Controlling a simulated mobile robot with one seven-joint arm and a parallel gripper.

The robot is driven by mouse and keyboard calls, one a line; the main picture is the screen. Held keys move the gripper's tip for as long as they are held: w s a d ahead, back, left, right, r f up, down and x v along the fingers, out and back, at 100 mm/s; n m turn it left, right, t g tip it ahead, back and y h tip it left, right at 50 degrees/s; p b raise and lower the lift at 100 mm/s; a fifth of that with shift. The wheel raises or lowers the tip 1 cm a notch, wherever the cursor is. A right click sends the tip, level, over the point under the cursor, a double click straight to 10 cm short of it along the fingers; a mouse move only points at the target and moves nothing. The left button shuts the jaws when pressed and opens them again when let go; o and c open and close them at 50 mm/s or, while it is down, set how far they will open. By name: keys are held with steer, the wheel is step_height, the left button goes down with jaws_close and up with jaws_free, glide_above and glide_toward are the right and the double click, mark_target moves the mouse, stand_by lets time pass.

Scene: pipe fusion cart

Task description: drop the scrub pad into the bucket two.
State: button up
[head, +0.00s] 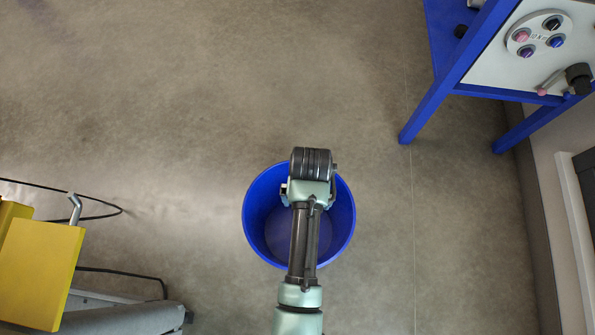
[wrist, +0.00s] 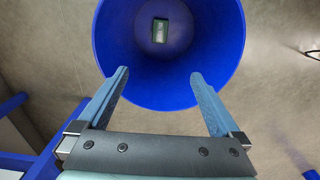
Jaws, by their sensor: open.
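The blue bucket (head: 251,215) stands on the floor below my arm in the head view. It fills the upper middle of the wrist view (wrist: 225,30). A small dark green and pale rectangular item (wrist: 160,31), which looks like the scrub pad, lies inside the bucket on its bottom in the wrist view. My gripper (wrist: 159,75) is open and empty, with its two blue fingers spread apart over the bucket's rim. In the head view my arm hides the fingers and the middle of the bucket, and the pad cannot be seen.
A blue-framed cart with a white control panel (head: 540,38) stands at the upper right. A yellow box (head: 38,268) with black cables beside it is at the lower left. The grey floor (head: 220,80) around the bucket is clear.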

step_height(320, 180, up, 8)
steer(key=p, duration=0.2)
steer(key=shift+p, duration=0.3)
